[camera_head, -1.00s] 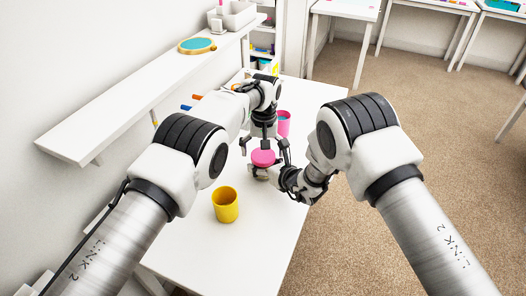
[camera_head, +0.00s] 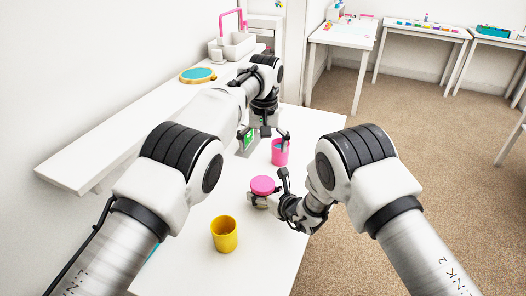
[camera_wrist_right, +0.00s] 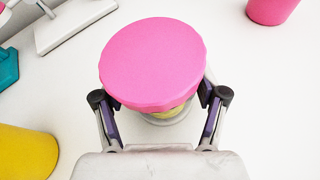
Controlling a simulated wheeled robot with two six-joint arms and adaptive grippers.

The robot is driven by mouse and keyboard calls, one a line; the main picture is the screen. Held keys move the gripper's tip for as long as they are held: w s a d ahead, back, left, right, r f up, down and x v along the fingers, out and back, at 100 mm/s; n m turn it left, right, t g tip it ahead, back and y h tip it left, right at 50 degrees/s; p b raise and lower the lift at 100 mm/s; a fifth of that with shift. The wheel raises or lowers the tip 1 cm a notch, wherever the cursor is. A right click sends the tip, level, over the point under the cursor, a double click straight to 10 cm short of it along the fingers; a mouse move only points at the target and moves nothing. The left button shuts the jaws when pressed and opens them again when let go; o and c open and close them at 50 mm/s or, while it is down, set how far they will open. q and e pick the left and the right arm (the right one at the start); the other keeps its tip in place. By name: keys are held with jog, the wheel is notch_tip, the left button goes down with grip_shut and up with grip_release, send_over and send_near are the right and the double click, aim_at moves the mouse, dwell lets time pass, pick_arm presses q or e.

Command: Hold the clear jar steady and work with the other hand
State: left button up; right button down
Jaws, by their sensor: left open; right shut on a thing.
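The clear jar (camera_head: 258,201) stands on the white table with a pink lid (camera_head: 262,186) on top. In the right wrist view, the lid (camera_wrist_right: 153,62) hides most of the jar body (camera_wrist_right: 172,114). My right gripper (camera_head: 268,201) is shut on the jar from the right side, its fingers (camera_wrist_right: 160,103) on both sides below the lid. My left gripper (camera_head: 266,137) is open and empty. It is beyond the jar, close to a pink cup (camera_head: 280,154); I cannot tell whether it touches the cup.
A yellow cup (camera_head: 224,235) stands in front of the jar. A green-faced item (camera_head: 248,138) is by my left gripper. The table right of the yellow cup is clear.

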jog(key=shift+c, duration=1.3)
grip_release()
jog(key=shift+f, duration=0.1)
jog(key=shift+o, duration=1.3)
jog(key=v, duration=1.2)
